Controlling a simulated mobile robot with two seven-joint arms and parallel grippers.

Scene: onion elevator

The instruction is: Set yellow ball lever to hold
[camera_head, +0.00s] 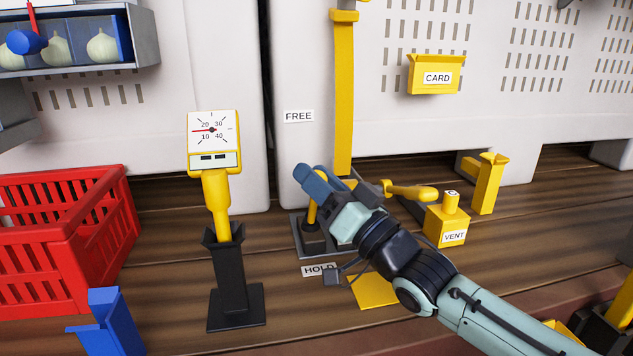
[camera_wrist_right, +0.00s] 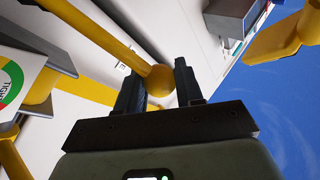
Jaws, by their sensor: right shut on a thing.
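The yellow ball lever (camera_head: 312,213) rises from a dark base plate (camera_head: 299,249) on the wooden deck in the head view. My right gripper (camera_head: 314,182) is at the lever's upper end and hides the ball there. In the right wrist view, the yellow ball (camera_wrist_right: 160,80) sits between the two dark fingers of my right gripper (camera_wrist_right: 159,88), with the lever's rod (camera_wrist_right: 103,34) running to the upper left. A FREE label (camera_head: 299,116) is on the white wall above, and a HOLD label (camera_head: 318,269) lies in front of the base. My left gripper is not in view.
A dial gauge on a yellow stand (camera_head: 213,130) is left of the lever, with a red crate (camera_head: 60,235) farther left. A yellow VENT box (camera_head: 447,226) and a yellow handle (camera_head: 410,191) are close on the right. A yellow post (camera_head: 343,95) rises behind.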

